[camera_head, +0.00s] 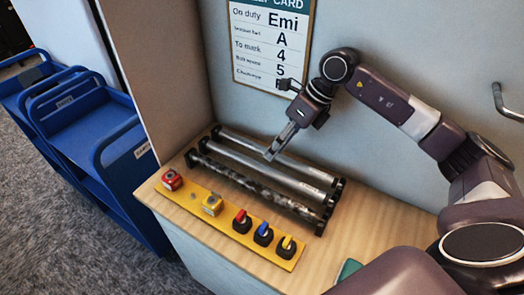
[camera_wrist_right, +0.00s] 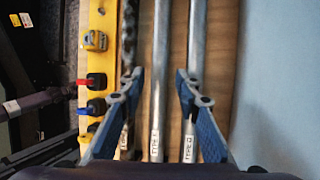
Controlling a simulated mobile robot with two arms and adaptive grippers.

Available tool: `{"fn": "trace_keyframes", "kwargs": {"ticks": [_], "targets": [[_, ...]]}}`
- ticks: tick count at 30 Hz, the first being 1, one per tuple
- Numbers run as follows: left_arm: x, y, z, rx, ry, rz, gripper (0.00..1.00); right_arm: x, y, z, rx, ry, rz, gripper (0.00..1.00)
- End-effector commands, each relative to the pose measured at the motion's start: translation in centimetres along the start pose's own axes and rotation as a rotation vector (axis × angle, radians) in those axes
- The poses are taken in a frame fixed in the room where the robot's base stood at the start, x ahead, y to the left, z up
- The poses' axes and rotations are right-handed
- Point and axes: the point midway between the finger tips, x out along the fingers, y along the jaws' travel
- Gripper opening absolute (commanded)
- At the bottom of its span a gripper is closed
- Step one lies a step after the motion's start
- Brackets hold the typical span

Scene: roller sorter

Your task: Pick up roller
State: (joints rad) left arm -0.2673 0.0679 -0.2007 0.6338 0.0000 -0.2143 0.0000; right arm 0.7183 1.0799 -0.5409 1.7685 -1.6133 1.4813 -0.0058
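Three long rollers lie side by side on a wooden counter: a grey back roller (camera_head: 290,161), a grey middle roller (camera_head: 250,164) and a mottled dark front roller (camera_head: 240,180). My right gripper (camera_head: 270,154) points down over the back and middle rollers. In the right wrist view the gripper (camera_wrist_right: 160,75) is open, with its fingers on either side of the middle roller (camera_wrist_right: 159,60). The back roller (camera_wrist_right: 196,50) and the mottled roller (camera_wrist_right: 127,40) show there too. Whether the fingers touch any roller I cannot tell. My left gripper is not in view.
A yellow control panel (camera_head: 222,219) with red, blue and yellow switches runs along the counter's front. A wall with a duty card (camera_head: 270,40) stands behind. Blue carts (camera_head: 88,120) stand on the floor at left. Bare counter (camera_head: 375,215) shows at right.

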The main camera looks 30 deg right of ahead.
Motion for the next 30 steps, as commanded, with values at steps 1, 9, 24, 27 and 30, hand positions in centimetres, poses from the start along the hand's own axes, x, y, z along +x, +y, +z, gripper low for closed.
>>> {"fn": "trace_keyframes", "kwargs": {"ticks": [1, 9, 24, 27, 30], "targets": [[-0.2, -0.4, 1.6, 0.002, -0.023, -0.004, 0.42, 0.4, 0.1, 0.0, 0.001, 0.003, 0.003, 0.31], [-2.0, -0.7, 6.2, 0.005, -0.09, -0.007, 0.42, 3.2, 0.1, 0.1, 0.003, 0.003, 0.004, 0.31], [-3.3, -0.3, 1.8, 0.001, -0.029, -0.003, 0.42, 7.8, -0.3, 0.2, 0.0, 0.001, 0.0, 0.31], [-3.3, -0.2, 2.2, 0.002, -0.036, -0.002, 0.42, 7.7, -0.3, 0.2, 0.0, 0.001, 0.0, 0.28], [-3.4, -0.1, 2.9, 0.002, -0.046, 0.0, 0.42, 7.7, -0.3, 0.2, 0.0, 0.001, 0.0, 0.17]]}}
